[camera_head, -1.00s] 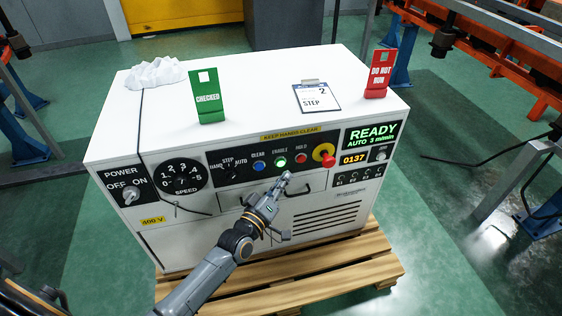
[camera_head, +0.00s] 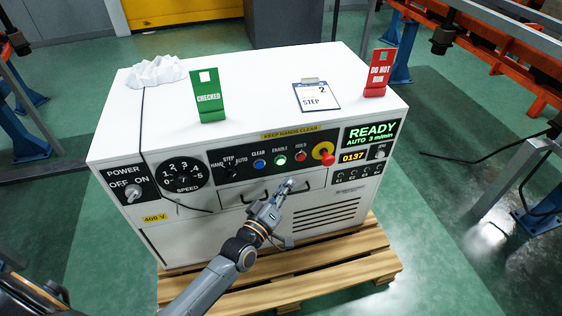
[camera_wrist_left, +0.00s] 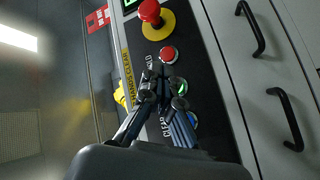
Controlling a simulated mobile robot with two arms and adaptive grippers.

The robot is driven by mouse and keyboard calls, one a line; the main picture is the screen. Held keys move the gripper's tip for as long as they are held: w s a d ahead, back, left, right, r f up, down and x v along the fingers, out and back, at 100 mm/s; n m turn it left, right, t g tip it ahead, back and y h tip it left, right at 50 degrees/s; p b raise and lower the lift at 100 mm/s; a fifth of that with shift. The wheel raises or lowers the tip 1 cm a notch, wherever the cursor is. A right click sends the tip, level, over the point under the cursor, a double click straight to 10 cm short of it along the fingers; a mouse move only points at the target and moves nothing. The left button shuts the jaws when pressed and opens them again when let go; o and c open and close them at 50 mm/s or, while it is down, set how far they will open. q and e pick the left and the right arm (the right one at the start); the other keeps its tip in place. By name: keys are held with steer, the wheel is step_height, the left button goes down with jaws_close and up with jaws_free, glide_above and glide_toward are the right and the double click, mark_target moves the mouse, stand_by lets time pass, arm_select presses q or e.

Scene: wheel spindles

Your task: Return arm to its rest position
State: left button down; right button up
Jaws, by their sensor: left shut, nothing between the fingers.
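My left gripper (camera_head: 288,186) is shut and empty in the head view, in front of the white control cabinet (camera_head: 170,110), a little below its black button panel. In the left wrist view its closed fingers (camera_wrist_left: 160,85) show against the panel, overlapping the green button (camera_wrist_left: 181,86). The green ENABLE button (camera_head: 280,160) is lit. The red HOLD button (camera_head: 300,156) and blue CLEAR button (camera_head: 259,165) sit beside it. The display (camera_head: 371,133) reads READY, AUTO 3 m/min. My right gripper is not in view.
The cabinet stands on a wooden pallet (camera_head: 345,262). A red emergency knob (camera_head: 327,158) and drawer handles stick out from its front. A green CHECKED sign (camera_head: 208,97), a STEP card (camera_head: 316,96) and a red DO NOT RUN sign (camera_head: 379,73) stand or lie on top.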

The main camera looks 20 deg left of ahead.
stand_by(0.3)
arm_select(q)
steer(key=s+a+f+m+g+y, duration=0.1)
steer(key=s+f+m+g, duration=0.4)
steer(key=s+f, duration=0.8)
steer(key=s+f+m+g+y, duration=0.15)
steer(key=s+f+g, duration=0.6)
steer(key=f, duration=0.85)
steer(key=s+a+f+m+g+p, duration=0.1)
steer(key=s+p, duration=0.6)
steer(key=s, duration=0.7)
steer(key=s+a+f+m+g+y+p, duration=0.1)
steer(key=s+a+g+p, duration=0.3)
steer(key=s+p, duration=0.4)
steer(key=s+f+m, duration=0.1)
steer(key=s, duration=0.5)
steer(key=shift+a, duration=0.4)
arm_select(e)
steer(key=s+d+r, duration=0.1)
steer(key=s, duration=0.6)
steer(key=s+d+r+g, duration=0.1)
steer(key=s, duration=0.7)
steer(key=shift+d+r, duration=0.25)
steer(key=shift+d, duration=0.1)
